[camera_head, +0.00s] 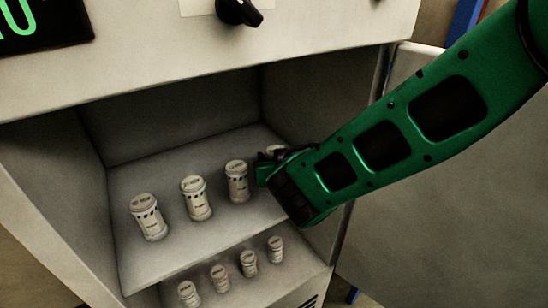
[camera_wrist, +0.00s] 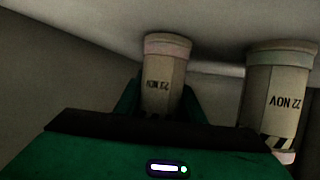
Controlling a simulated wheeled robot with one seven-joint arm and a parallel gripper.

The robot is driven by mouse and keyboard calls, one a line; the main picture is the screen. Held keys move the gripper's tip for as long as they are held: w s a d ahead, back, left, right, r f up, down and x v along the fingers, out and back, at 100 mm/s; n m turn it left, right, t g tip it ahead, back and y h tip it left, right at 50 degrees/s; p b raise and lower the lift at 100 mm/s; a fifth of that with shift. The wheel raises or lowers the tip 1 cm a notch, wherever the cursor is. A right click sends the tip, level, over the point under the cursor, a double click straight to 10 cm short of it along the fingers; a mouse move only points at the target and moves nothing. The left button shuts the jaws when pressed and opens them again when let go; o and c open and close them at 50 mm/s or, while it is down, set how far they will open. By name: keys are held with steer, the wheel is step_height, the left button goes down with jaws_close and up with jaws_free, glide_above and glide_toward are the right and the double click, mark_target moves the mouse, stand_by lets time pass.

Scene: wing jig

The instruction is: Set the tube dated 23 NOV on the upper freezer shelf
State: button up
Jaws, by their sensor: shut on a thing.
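The tube dated 23 NOV (camera_wrist: 162,85) is a pale cylinder with a pinkish band, and its label shows upside down in the wrist view. My gripper (camera_wrist: 160,98) is shut on it, with one dark green finger on each side. In the head view my gripper (camera_head: 267,167) is inside the freezer at the right end of the upper shelf (camera_head: 215,238). Only a bit of the held tube (camera_head: 275,149) shows there behind the fingers. The tube's end is close to the pale shelf surface in the wrist view; I cannot tell whether they touch.
A tube marked 22 NOV (camera_wrist: 283,95) stands close beside the held one; it is the nearest tube (camera_head: 237,182) in the head view. Two more tubes (camera_head: 196,199) stand further left. Several smaller-looking tubes (camera_head: 220,278) stand on the lower shelf. The freezer's right wall is close to my gripper.

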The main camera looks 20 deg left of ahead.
steer(key=o, duration=1.1)
steer(key=shift+f, duration=0.1)
steer(key=v, duration=1.2)
steer(key=shift+r, duration=0.25)
